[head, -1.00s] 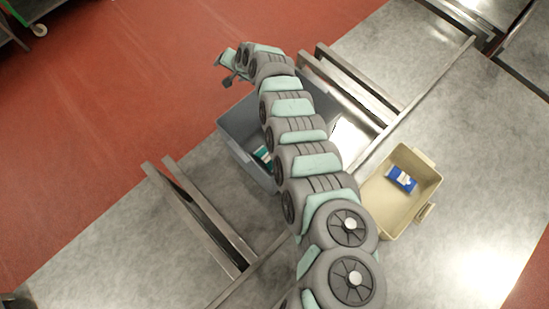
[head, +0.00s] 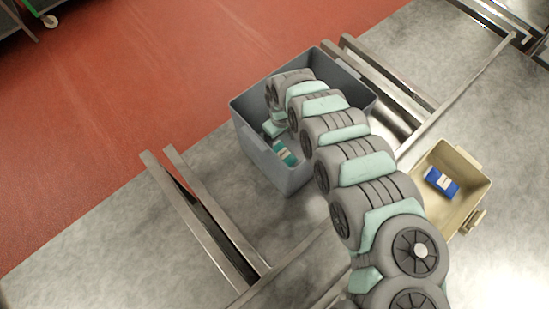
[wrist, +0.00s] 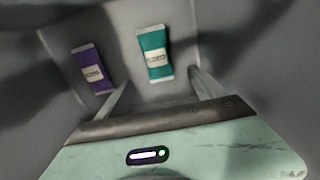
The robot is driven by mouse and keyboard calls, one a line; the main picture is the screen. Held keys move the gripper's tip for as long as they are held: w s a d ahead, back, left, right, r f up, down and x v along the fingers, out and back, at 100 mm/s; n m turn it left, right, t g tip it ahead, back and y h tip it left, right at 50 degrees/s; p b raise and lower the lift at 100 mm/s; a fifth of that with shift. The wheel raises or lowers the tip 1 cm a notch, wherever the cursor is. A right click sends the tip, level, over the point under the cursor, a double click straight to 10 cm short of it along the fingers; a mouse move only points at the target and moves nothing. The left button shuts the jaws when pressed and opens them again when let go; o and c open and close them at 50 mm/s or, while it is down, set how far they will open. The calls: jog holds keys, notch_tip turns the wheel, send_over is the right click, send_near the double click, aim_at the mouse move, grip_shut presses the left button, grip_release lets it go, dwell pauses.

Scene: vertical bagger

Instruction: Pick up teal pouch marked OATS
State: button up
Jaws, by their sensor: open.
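The teal pouch (wrist: 154,53) with a pale label lies on the floor of the grey bin in the wrist view; its lettering is too blurred to read. In the head view the teal pouch (head: 284,152) shows inside the grey bin (head: 262,150), near its front wall. My gripper (wrist: 158,88) is open and empty, its fingers apart with the pouch beyond and between them, not touching it as far as I can see. In the head view my arm reaches into the bin and mostly hides the fingers.
A purple pouch (wrist: 92,70) lies left of the teal one in the bin. A beige bin (head: 468,163) to the right holds a blue pouch (head: 441,181). Metal rails (head: 205,215) stand left of the grey bin. The bin walls surround my gripper closely.

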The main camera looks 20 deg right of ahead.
send_over(283, 152)
jog(key=f, duration=0.4)
jog(key=shift+w+a+f, duration=0.2)
jog(key=shift+w+a, duration=0.15)
jog(key=shift+a, duration=0.05)
jog(key=shift+s+d+f+b, duration=0.1)
jog(key=shift+f+b, duration=0.1)
jog(key=shift+f, duration=0.75)
jog(key=shift+s+d+f+b, duration=0.1)
jog(key=shift+d+f+b, duration=0.05)
jog(key=shift+f, duration=0.75)
jog(key=shift+d+f+b, duration=0.1)
jog(key=shift+f+b, duration=0.1)
jog(key=shift+f, duration=0.75)
jog(key=shift+c, duration=0.5)
jog(key=c, duration=1.5)
